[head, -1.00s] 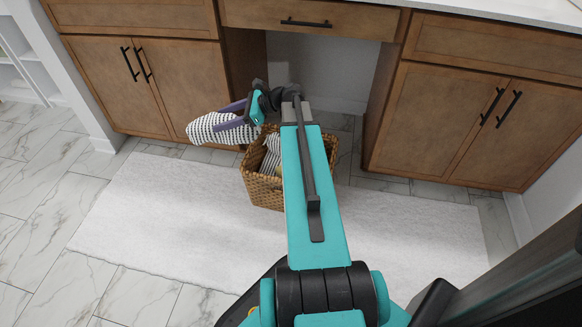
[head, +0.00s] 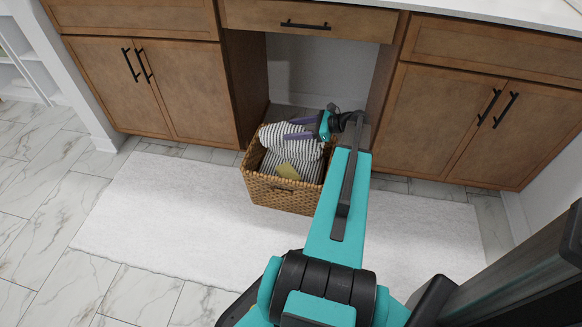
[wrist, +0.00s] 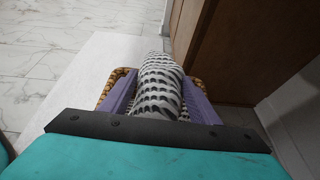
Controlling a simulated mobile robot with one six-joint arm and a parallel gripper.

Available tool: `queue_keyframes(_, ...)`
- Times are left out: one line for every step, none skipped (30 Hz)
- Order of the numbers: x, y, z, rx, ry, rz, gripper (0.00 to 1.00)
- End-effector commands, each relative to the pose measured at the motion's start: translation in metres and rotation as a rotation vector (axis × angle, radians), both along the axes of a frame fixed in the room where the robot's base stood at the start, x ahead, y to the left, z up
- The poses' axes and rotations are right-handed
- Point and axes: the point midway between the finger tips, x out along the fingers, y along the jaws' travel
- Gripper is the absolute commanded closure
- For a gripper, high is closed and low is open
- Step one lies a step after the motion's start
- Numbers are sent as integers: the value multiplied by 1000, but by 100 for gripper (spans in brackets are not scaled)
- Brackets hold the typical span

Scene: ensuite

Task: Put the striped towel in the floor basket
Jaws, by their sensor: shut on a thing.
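My gripper (head: 298,129) is shut on a rolled black-and-white striped towel (head: 283,141). In the wrist view the towel (wrist: 160,80) lies between my two purple fingers (wrist: 159,98). A woven tan basket (head: 283,196) stands on the floor below. The held towel appears over the basket's opening, towards its back. In the wrist view, parts of the basket rim (wrist: 108,86) show beside my fingers.
The basket stands at the back edge of a white rug (head: 150,215), in front of the open knee space (head: 315,75) between wooden cabinets (head: 165,95) on the left and more cabinets (head: 470,125) on the right. Marble tile floor (head: 40,170) is clear at left.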

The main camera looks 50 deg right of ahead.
Motion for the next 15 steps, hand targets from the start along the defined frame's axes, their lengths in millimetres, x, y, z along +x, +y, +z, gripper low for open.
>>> queue_keyframes(0, 0, 0, 0, -1, 0, 86)
queue_keyframes(0, 0, 1, 0, -1, 0, 86)
queue_keyframes(0, 0, 1, 0, -1, 0, 86)
queue_keyframes(0, 1, 1, 0, -1, 1, 86)
queue_keyframes(0, 1, 1, 0, -1, 1, 86)
queue_keyframes(1, 1, 1, 0, -1, 1, 86)
queue_keyframes(1, 1, 0, 1, -1, 1, 86)
queue_keyframes(1, 1, 0, 1, -1, 1, 86)
queue_keyframes(1, 1, -2, 1, -1, 1, 86)
queue_keyframes(1, 1, -3, 1, -1, 1, 86)
queue_keyframes(1, 1, -6, 1, -1, 1, 86)
queue_keyframes(1, 1, -10, 1, -1, 1, 86)
queue_keyframes(1, 1, -13, 1, 0, 2, 86)
queue_keyframes(1, 1, -17, 1, 0, 2, 86)
queue_keyframes(1, 1, -23, 2, 0, 1, 86)
